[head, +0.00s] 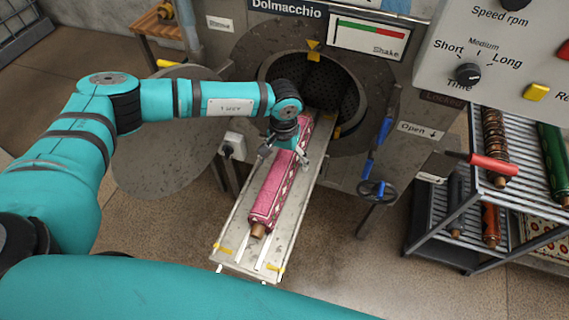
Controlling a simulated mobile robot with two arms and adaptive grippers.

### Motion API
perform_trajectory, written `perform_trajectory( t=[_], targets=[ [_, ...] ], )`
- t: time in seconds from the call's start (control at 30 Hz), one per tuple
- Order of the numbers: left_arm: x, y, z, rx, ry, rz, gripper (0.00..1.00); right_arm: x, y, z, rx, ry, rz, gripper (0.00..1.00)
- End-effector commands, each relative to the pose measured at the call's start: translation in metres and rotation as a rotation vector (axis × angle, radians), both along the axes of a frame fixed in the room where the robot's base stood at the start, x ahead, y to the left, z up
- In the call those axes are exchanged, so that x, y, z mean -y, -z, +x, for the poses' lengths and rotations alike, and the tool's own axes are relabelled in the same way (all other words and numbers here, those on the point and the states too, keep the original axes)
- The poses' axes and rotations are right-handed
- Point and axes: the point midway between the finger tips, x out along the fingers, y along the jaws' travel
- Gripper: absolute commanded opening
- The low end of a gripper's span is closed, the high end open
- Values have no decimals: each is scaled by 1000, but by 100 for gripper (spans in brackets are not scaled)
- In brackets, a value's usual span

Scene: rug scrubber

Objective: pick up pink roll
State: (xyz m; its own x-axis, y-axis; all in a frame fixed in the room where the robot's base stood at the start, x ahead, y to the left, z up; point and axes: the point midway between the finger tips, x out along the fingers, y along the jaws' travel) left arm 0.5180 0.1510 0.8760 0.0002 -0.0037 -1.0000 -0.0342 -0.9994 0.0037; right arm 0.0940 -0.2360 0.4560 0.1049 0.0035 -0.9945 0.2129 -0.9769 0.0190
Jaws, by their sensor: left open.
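The pink roll (272,194) has a pale diamond pattern and a brown core end that sticks out at the near end. It lies lengthwise on a narrow metal tray (240,241) that slopes out from the round drum opening of the machine. My left gripper (283,156) is open and over the upper part of the roll, with its fingers on either side of it. I cannot tell whether the fingers touch the roll. The gripper and wrist hide part of the roll's upper half. My right gripper is not in view.
The dark drum opening (318,95) is behind the tray, with its round door (165,150) swung open at left. A handwheel (376,191) and blue handles are right of the tray. A rack (455,215) with several rolls stands at right.

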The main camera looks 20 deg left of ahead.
Motion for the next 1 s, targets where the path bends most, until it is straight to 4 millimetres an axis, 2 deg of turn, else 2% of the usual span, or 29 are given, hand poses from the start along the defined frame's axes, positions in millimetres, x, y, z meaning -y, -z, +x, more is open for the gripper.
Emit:
perform_trajectory(
  t=[0.07,0.2,0.5,1.0],
  targets=[
    [2,9,-1,-4,1,1,92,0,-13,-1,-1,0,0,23],
    [1,27,0,-2,-1,1,92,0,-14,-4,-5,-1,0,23],
    [1,33,0,0,0,0,91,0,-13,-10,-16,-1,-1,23],
    [1,32,0,0,0,0,26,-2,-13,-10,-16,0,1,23]
  ],
)
